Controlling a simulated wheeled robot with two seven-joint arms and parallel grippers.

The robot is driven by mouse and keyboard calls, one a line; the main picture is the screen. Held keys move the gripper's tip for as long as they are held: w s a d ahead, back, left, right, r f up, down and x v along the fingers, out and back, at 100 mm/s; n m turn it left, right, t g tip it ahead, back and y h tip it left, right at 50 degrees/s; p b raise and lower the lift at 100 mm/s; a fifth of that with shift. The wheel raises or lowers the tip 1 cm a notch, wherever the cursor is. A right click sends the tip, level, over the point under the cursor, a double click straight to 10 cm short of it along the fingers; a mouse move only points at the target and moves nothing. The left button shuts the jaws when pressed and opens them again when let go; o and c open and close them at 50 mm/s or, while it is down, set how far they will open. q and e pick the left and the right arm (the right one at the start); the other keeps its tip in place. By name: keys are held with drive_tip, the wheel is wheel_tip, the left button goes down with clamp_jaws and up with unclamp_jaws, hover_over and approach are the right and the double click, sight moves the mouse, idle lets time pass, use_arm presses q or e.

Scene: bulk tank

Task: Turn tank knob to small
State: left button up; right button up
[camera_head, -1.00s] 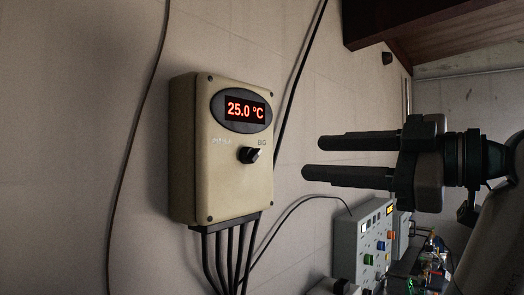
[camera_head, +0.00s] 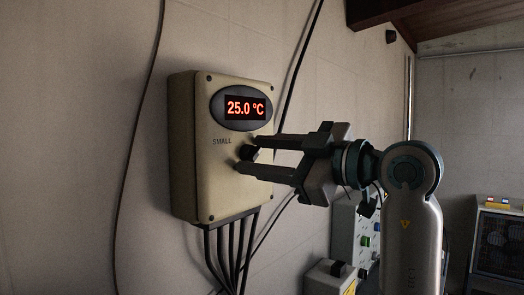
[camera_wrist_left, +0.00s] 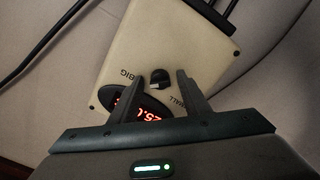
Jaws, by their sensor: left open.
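The black tank knob (camera_head: 249,152) sits on the front of a beige control box (camera_head: 207,187), below a red display (camera_head: 245,107) reading 25.0 °C. The word SMALL shows to the knob's left in the head view; the BIG label is hidden there by my gripper. My left gripper (camera_head: 247,154) is open, its fingertips on either side of the knob, one above and one below. In the left wrist view the knob (camera_wrist_left: 160,79) lies between the two fingers, with BIG to its left and SMALL partly covered by a finger. I cannot tell whether the fingers touch it.
Several black cables run from the box's underside, and others hang along the wall. A grey panel with coloured buttons (camera_head: 367,240) stands behind my arm at the lower right. A dark unit (camera_head: 497,248) stands at the far right.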

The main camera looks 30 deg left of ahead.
use_arm(q)
drive_tip(key=c, duration=1)
drive_tip(key=shift+c, duration=0.2)
